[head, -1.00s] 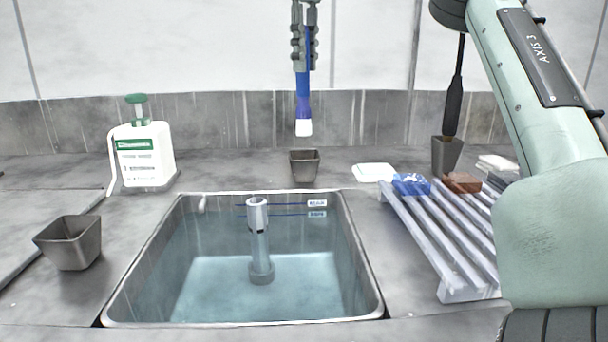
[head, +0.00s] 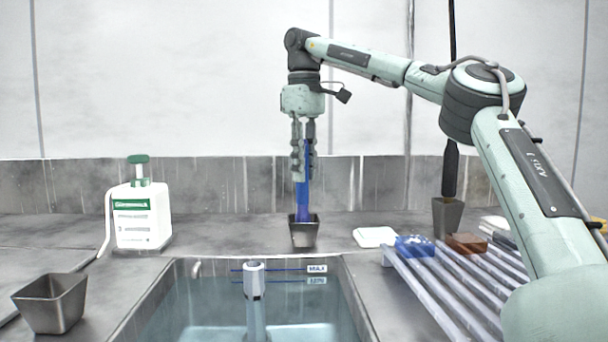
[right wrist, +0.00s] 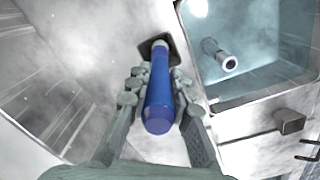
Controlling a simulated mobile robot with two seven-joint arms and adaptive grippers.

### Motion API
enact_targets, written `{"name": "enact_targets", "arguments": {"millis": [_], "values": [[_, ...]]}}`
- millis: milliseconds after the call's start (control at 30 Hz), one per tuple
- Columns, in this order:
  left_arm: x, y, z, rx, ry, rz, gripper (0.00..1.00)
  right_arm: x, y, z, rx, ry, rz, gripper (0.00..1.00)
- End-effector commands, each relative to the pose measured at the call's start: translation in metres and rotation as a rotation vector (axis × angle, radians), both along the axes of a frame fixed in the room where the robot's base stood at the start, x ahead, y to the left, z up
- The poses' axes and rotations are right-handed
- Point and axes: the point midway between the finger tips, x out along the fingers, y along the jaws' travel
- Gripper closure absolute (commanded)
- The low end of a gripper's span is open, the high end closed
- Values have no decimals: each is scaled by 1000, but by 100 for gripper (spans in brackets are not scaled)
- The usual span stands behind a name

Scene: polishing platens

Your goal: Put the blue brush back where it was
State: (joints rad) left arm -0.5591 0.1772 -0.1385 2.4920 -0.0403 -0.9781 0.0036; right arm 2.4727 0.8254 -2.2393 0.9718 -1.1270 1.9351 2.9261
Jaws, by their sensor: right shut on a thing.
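The blue brush (head: 302,196) is upright in my right gripper (head: 303,172), which is shut on its handle. Its lower end is at the mouth of a small grey metal cup (head: 304,234) behind the sink, and the white tip is hidden inside the cup. In the right wrist view the blue handle (right wrist: 159,100) lies between the fingers of my right gripper (right wrist: 157,88), with its far end at the dark cup opening (right wrist: 149,46). Whether it touches the cup's floor cannot be seen. My left gripper is not in view.
The water-filled sink (head: 170,310) is in front of the cup. A white bottle (head: 141,222) and another empty cup (head: 52,303) are at left. At right are a white pad (head: 374,237), a slatted rack (head: 440,290) with blue (head: 415,246) and brown (head: 466,243) blocks, and a cup (head: 447,219) holding a black-handled tool.

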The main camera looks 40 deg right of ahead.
Motion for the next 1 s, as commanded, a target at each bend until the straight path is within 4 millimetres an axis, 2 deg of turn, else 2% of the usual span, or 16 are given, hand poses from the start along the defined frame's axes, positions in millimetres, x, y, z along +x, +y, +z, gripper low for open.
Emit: {"name": "enact_targets", "arguments": {"millis": [100, 300, 333, 500, 900, 1000], "values": [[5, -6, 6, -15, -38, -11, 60, 0, 0, -8, 0, 1, 1, 100], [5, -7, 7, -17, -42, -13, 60, 0, 0, -10, 0, 3, 1, 100], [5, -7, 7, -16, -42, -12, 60, 0, 0, -10, 0, 3, 1, 77], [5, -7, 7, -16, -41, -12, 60, 0, 0, -10, 0, 3, 1, 59], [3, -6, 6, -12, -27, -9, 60, 0, 0, -10, 0, -1, 0, 59], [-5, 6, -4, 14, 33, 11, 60, 1, 1, 8, 0, -2, -2, 59]]}}
